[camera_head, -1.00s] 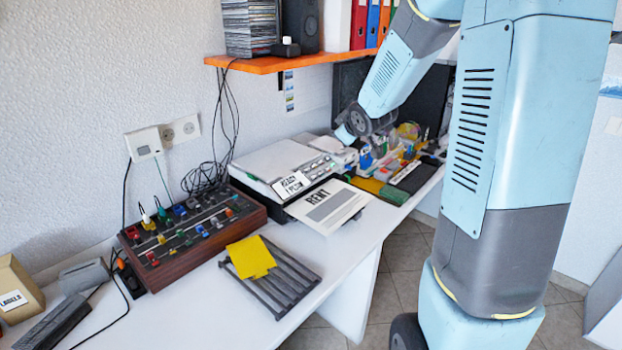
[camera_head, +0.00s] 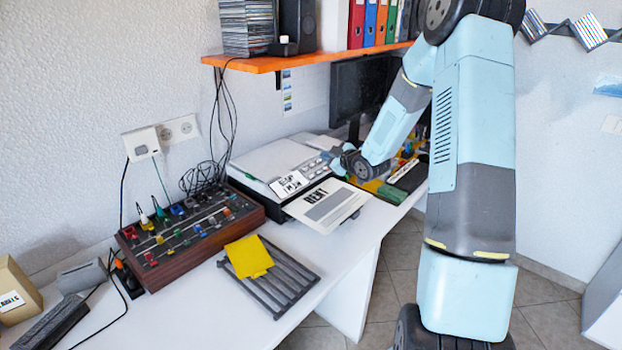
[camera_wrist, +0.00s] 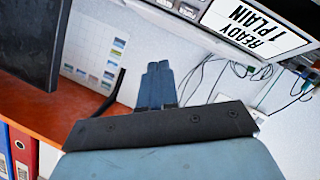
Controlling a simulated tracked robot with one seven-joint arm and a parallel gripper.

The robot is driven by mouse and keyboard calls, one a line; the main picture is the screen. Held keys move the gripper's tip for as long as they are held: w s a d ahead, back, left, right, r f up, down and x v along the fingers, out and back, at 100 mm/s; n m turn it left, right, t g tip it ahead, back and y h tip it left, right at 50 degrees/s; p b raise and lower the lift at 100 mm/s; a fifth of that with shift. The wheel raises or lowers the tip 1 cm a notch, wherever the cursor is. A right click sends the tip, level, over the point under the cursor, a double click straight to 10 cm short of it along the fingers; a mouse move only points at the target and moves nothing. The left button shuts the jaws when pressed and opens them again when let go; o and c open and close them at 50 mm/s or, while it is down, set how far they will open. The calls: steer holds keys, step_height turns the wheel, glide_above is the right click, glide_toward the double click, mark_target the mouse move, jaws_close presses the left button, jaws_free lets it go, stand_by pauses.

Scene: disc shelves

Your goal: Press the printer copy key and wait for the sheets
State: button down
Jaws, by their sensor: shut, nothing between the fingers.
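The printer (camera_head: 275,163) is a white box on the desk against the wall, with a key panel (camera_head: 312,168) on its front right. Its display (camera_head: 291,182) reads "READY 1 PLAIN"; it shows upside down in the wrist view (camera_wrist: 255,25). A sheet marked "RENT" (camera_head: 330,208) lies on the tray in front. My gripper (camera_head: 327,158) is close to the right end of the key panel. In the wrist view its fingers (camera_wrist: 157,70) are together and empty, with grey keys (camera_wrist: 188,9) beyond. I cannot tell which is the copy key or whether the fingers touch one.
A wooden box with coloured levers (camera_head: 190,235) stands left of the printer. An orange shelf (camera_head: 310,61) with binders hangs above. A black monitor (camera_head: 362,85) stands behind my arm.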

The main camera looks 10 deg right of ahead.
mark_target(312, 177)
steer(key=shift+w+a+f, duration=0.4)
steer(key=shift+w+f, duration=0.15)
steer(key=shift+f, duration=0.75)
steer(key=shift+w+a+f, duration=0.45)
steer(key=shift+w+f, duration=0.15)
steer(key=shift+f, duration=0.7)
steer(key=shift+w+a+f, duration=0.4)
steer(key=shift+w+f, duration=0.15)
steer(key=shift+f, duration=0.75)
steer(key=shift+w+a+f, duration=0.25)
steer(key=shift+w+f, duration=0.1)
steer(key=shift+f, duration=0.25)
steer(key=shift+r, duration=0.15)
stand_by(0.5)
steer(key=shift+s+d+r, duration=0.25)
steer(key=shift+s+r, duration=0.05)
steer(key=shift+r, duration=0.3)
